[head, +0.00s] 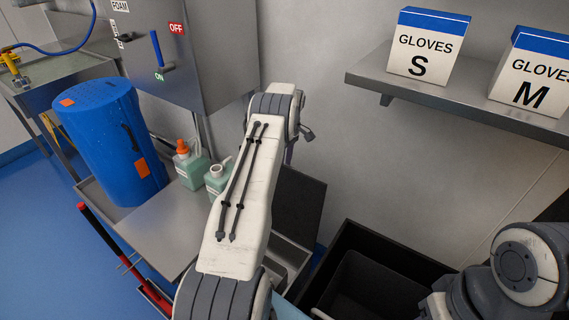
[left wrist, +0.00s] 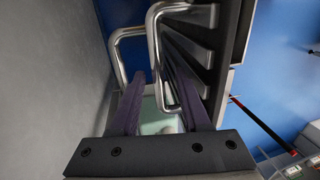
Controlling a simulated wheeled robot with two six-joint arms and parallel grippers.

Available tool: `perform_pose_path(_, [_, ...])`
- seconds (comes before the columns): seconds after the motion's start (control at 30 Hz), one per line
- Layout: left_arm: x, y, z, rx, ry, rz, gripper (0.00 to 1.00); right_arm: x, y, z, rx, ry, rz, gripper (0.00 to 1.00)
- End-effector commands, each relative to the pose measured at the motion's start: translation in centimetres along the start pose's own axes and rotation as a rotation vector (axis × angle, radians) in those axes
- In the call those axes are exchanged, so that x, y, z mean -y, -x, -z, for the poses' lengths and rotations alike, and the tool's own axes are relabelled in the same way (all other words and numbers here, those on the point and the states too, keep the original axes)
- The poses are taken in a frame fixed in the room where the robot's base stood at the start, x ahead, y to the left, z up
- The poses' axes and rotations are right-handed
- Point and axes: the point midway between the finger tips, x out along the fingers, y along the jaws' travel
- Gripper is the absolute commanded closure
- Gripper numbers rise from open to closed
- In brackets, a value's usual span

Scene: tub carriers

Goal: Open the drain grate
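In the left wrist view a dark slatted panel (left wrist: 203,58), apparently the drain grate, stands at a steep angle. A bent metal tube handle (left wrist: 154,40) is at its edge, and a second bent tube is beside it. My left gripper (left wrist: 151,66) has its two purple fingers apart, with a tube running between their tips. I cannot tell whether either finger touches it.
A blue drum (head: 98,130) and two bottles (head: 190,163) stand left of my left arm. A red-handled tool (head: 97,232) leans nearby. A steel cabinet (head: 190,40) and glove shelf (head: 450,95) are on the wall. A dark open bin (head: 345,238) lies right of my arm.

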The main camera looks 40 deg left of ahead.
Motion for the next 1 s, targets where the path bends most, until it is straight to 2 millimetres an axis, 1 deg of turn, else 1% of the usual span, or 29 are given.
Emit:
perform_pose_path(0.23, [0.0, 0.3, -0.1, 0.001, -0.001, -0.002, 0.53, 0.0, 0.0, 0.0, 0.000, 0.000, 0.000, 0.53])
perform_pose_path(0.33, [-0.1, 1.1, 0.1, 0.000, 0.001, -0.005, 0.53, 0.0, -0.2, 0.0, 0.000, 0.000, 0.000, 0.53])
perform_pose_path(0.47, [-0.1, 3.3, 0.1, -0.001, 0.001, -0.008, 0.53, 0.0, -0.5, 0.0, 0.000, 0.000, 0.000, 0.53])
perform_pose_path(0.7, [-0.1, 8.4, 0.1, -0.001, 0.001, -0.006, 0.53, 0.0, -0.5, 0.0, 0.000, 0.000, 0.000, 0.53])
perform_pose_path(0.8, [-0.1, 9.4, 0.1, 0.000, 0.000, -0.003, 0.53, 0.0, -0.2, 0.0, 0.000, 0.000, 0.000, 0.53])
perform_pose_path(1.0, [0.0, 10.5, 0.0, 0.001, 0.000, -0.001, 0.53, 0.0, -0.1, 0.0, 0.000, 0.000, 0.000, 0.53])
